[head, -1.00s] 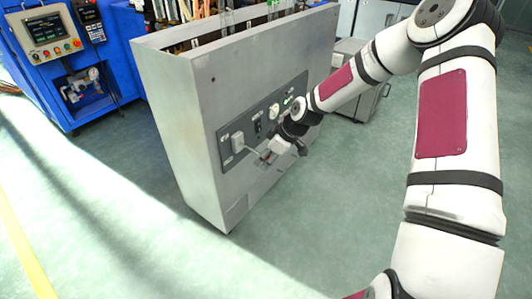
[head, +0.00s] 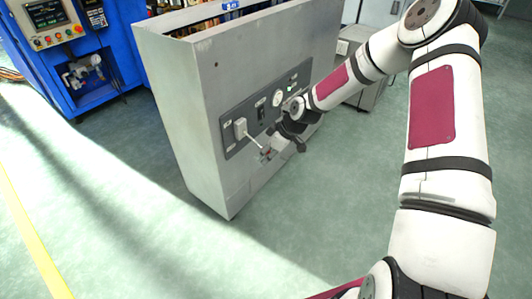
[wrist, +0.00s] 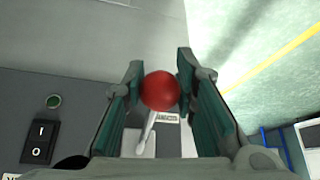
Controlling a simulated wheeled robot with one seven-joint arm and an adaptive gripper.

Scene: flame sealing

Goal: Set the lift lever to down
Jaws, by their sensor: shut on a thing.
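The lift lever has a red ball knob (wrist: 160,91), which sits between the two fingers of my gripper (wrist: 159,86) in the wrist view. Both fingers close on the ball. The lever's thin pale shaft (wrist: 147,132) runs from the knob to its mount below. In the head view my gripper (head: 269,154) is low at the front of the grey cabinet's control panel (head: 230,146). The lever's white mount (head: 240,128) is on the panel's left part, and the shaft slopes down and right from it to my gripper. The knob is mostly hidden there.
A blue machine (head: 85,70) stands at the upper left. The green floor (head: 130,210) in front of the cabinet is clear.

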